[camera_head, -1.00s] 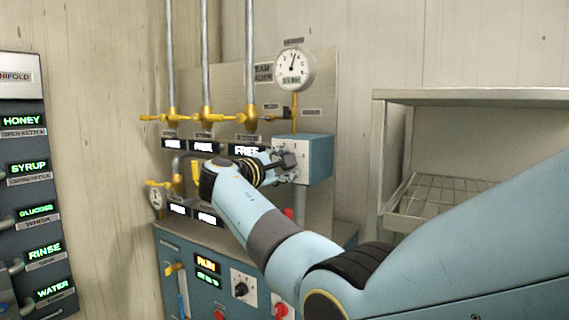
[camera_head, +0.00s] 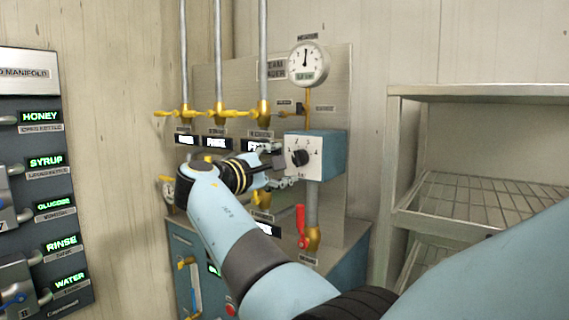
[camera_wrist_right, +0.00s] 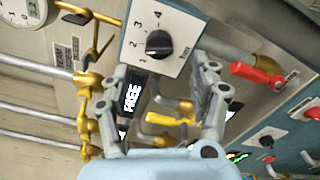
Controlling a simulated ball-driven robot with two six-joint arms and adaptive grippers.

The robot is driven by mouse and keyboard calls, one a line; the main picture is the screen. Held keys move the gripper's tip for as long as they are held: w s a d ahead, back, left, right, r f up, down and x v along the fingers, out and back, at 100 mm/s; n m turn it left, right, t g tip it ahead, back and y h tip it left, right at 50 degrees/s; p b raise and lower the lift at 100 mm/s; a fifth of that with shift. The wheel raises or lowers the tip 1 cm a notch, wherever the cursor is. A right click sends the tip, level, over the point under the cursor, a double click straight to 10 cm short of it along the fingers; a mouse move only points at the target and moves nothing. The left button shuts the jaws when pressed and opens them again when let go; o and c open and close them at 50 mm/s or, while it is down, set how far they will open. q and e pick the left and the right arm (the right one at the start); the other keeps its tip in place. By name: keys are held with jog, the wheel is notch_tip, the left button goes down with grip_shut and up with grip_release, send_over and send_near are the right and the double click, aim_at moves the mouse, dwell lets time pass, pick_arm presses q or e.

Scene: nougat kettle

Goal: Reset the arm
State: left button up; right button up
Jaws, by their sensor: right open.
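My right arm reaches in from the right in the head view. Its gripper (camera_head: 279,167) is just left of a black dial knob (camera_head: 300,157) on the white face of a blue regulator box (camera_head: 333,157). In the right wrist view the gripper (camera_wrist_right: 165,85) is open and empty, its two fingers spread. The knob (camera_wrist_right: 159,43) stands beyond the fingertips, apart from them, on a white plate marked 1 to 4. My left gripper is not in view.
A round gauge (camera_head: 308,64) sits above the box. Yellow valves (camera_head: 219,112) on vertical pipes are behind the arm, with a red-handled valve (camera_head: 301,224) below. A labelled manifold panel (camera_head: 40,190) is at left, a metal rack (camera_head: 470,95) at right.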

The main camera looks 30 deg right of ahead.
dwell(0.4)
jog(key=s+d+f+n+g+y+b, duration=0.2)
jog(key=s+f, duration=0.5)
jog(key=f, duration=1.1)
jog(key=s+f+n+y+b, duration=0.15)
jog(key=s+f+b, duration=0.45)
jog(key=f, duration=1.2)
jog(key=s+d+f+n+g+y+b, duration=0.1)
jog(key=s+f+n+y+b, duration=0.15)
jog(key=s+f, duration=1)
jog(key=s+a+f+m+g+y+b, duration=0.1)
jog(key=s+f+m, duration=0.4)
jog(key=s+f, duration=0.7)
jog(key=s+a+f+m+g+y+b, duration=0.1)
jog(key=s+a+f+m+y+b, duration=0.2)
jog(key=s+f, duration=0.9)
jog(key=s+a+f+m+g+y+b, duration=0.1)
jog(key=s+a+f+m+y+b, duration=0.2)
jog(key=s+f, duration=0.9)
jog(key=m+y, duration=0.2)
jog(key=m, duration=0.1)
jog(key=shift+a+m+y, duration=0.15)
jog(key=shift+m+y, duration=0.25)
